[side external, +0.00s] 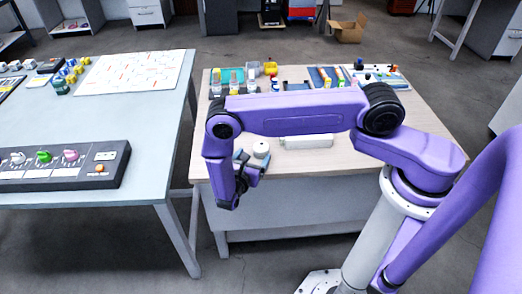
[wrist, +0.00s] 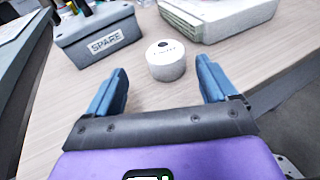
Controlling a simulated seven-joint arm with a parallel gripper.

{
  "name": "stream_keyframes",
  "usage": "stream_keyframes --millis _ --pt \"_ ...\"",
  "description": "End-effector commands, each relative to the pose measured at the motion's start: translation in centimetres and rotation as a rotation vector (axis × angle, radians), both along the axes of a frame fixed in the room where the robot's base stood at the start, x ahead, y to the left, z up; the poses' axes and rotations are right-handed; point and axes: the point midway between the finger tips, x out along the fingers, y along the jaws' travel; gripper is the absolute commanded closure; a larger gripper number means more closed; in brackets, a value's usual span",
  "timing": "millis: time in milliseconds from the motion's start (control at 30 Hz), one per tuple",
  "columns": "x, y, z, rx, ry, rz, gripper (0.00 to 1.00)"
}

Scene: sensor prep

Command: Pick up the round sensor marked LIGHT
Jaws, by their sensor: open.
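The round sensor (wrist: 165,66) is a short white cylinder with a dark dot and small dark lettering on top, too small to read surely. It stands upright on the wooden table, ahead of my gripper and between the lines of its fingers in the wrist view. In the side external view the white sensor (side external: 261,149) stands near the table's front left part. My gripper (wrist: 163,88) is open and empty, its two blue fingers apart and short of the sensor. In the side external view my gripper (side external: 247,168) hangs beside the sensor, near the table's front edge.
A grey box labelled SPARE (wrist: 100,38) is left of the sensor. A pale stacked case (wrist: 215,18) is behind it to the right. Bottles and trays line the table's back (side external: 250,75). A second table (side external: 130,120) with a control panel (side external: 60,165) stands left.

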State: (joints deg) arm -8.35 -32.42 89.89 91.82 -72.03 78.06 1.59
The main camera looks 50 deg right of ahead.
Motion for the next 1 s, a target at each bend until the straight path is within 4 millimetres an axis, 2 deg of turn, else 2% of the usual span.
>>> stream_keyframes --millis 267,600,933,1000 --pt "0.6 -1.8 -0.3 0.001 0.0 -0.001 0.14" --pt "1.6 -6.0 -0.9 0.001 0.001 -0.002 0.14" --pt "1.8 -6.4 -1.0 0.001 -0.001 0.001 0.14" --pt "1.8 -6.4 -1.0 0.001 -0.001 0.001 0.37"
